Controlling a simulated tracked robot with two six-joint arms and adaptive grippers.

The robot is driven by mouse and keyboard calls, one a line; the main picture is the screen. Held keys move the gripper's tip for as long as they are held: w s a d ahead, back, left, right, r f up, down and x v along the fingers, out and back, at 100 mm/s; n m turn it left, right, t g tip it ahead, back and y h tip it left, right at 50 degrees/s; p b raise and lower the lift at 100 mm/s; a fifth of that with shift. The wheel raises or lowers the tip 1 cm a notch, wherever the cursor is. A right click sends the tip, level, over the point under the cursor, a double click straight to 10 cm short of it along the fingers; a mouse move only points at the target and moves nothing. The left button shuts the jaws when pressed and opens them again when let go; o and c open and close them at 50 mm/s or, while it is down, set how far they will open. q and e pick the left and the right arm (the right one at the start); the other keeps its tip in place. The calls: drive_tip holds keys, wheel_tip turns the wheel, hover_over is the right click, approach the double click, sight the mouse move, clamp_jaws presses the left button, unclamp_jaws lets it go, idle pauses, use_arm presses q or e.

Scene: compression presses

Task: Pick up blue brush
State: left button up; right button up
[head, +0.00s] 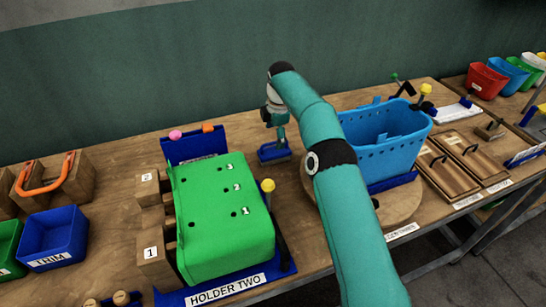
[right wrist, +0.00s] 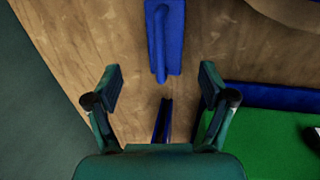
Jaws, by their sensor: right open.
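The blue brush (head: 273,151) lies on the wooden table near the back wall, between the green press and the blue basket. In the right wrist view the brush (right wrist: 164,40) shows as a flat blue block with a raised handle along it, beyond the fingertips and not between them. My right gripper (head: 275,125) hangs over the brush area in the head view. Its two fingers (right wrist: 156,88) are spread apart and empty. My teal right arm crosses in front of the table. My left gripper is in neither view.
The green press labelled HOLDER TWO (head: 222,215) stands left of the brush, with a blue panel (head: 195,145) behind it. A blue basket (head: 385,140) stands to the right. A narrow dark-blue piece (right wrist: 162,120) shows between the fingers; I cannot tell what it is.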

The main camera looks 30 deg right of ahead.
sight(274, 151)
drive_tip(key=shift+d+f, duration=0.2)
drive_tip(key=shift+f, duration=1)
drive_tip(key=shift+w+f+p, duration=0.2)
drive_tip(key=shift+f+p, duration=0.1)
drive_tip(key=shift+f, duration=1.05)
drive_tip(key=shift+w+f+p, duration=0.2)
drive_tip(key=shift+f+p, duration=0.1)
drive_tip(key=shift+f, duration=1)
drive_tip(key=shift+a, duration=0.1)
drive_tip(key=shift+c, duration=0.3)
drive_tip(key=c, duration=1.2)
drive_tip(key=shift+c, duration=0.2)
drive_tip(key=shift+r, duration=0.15)
